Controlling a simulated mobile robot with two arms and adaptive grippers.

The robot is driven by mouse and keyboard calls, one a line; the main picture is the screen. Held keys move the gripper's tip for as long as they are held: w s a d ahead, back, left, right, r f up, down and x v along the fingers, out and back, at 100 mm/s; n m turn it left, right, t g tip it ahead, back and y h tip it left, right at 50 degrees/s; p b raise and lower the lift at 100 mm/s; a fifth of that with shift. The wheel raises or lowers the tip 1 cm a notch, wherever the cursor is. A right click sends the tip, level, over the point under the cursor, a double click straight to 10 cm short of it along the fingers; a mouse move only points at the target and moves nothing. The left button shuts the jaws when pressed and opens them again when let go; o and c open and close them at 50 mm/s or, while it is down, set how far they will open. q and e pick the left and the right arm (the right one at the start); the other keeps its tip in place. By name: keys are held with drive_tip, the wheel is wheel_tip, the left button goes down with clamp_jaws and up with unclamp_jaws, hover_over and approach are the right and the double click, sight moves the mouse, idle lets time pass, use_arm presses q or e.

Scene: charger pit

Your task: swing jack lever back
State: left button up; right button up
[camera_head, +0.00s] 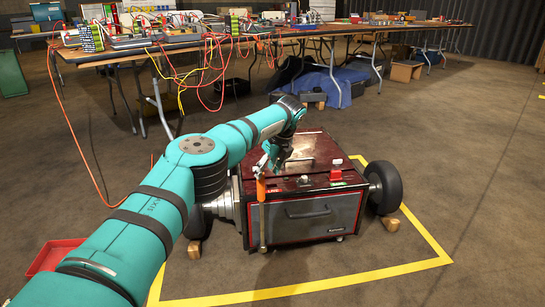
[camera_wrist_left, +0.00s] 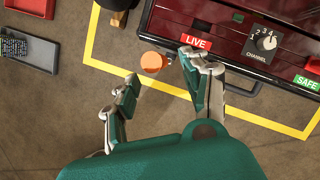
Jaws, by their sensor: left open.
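The jack lever (camera_head: 261,190) stands upright at the front left corner of a dark red wheeled cart (camera_head: 318,150). It has an orange grip on top and a thin shaft reaching down toward the floor. In the left wrist view its orange round end (camera_wrist_left: 153,62) shows between and slightly beyond my fingertips. My left gripper (camera_head: 266,163) is just above the lever's top, open and empty, its fingers (camera_wrist_left: 159,68) on either side of the orange end without clear contact. My right gripper is not in view.
The cart has black wheels (camera_head: 384,187), a front drawer (camera_head: 308,212) and a channel knob (camera_wrist_left: 265,42) between LIVE and SAFE labels. Yellow tape (camera_head: 420,235) marks the floor around it. A red tray (camera_head: 50,258) lies at left. Cluttered tables (camera_head: 120,54) stand behind.

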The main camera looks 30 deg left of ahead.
use_arm(q)
drive_tip(key=v, duration=0.6)
drive_tip(key=shift+d, duration=0.1)
